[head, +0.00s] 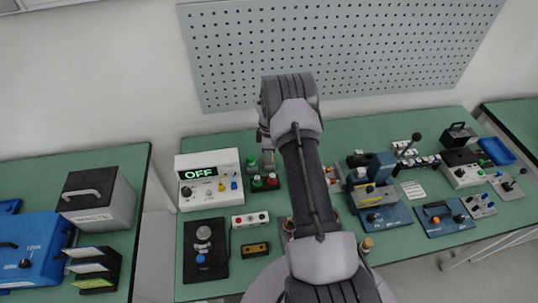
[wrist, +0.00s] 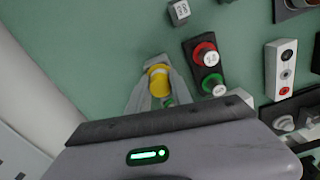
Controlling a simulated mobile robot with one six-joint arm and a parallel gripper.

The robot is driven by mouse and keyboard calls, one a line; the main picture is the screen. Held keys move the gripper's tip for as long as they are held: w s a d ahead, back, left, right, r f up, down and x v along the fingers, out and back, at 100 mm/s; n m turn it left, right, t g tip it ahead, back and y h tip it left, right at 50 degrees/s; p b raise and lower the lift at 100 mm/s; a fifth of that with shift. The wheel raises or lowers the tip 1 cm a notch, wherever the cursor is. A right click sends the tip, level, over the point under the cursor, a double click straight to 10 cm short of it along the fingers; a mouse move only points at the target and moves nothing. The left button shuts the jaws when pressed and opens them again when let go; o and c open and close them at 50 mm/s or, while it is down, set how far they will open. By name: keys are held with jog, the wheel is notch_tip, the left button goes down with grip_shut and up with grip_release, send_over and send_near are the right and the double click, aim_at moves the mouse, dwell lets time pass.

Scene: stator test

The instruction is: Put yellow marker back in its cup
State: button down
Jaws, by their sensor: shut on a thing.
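In the wrist view my gripper (wrist: 158,88) is shut on the yellow marker (wrist: 158,76), whose round yellow end shows between the two grey fingers. A small green piece (wrist: 168,102) shows just below it between the fingers; I cannot tell what it belongs to. To the right, a dark holder (wrist: 191,50) bears a red round piece and a green round piece with white tops. In the head view my gripper (head: 268,160) is low over the bench, behind the red and green pieces, and the yellow marker cannot be made out. I cannot tell which thing is the marker's cup.
A white box reading OFF (head: 208,165) stands left of my gripper on the green bench (head: 300,143). A white box with buttons (wrist: 284,68) lies right of the holder in the wrist view. A grey pegboard (head: 340,50) is on the wall behind. Devices crowd the bench's right side.

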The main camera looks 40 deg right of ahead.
jog(key=shift+f, duration=0.4)
jog(key=c, duration=1.1)
grip_release()
jog(key=shift+r, duration=0.15)
jog(key=shift+c, duration=0.2)
jog(key=shift+r, duration=0.1)
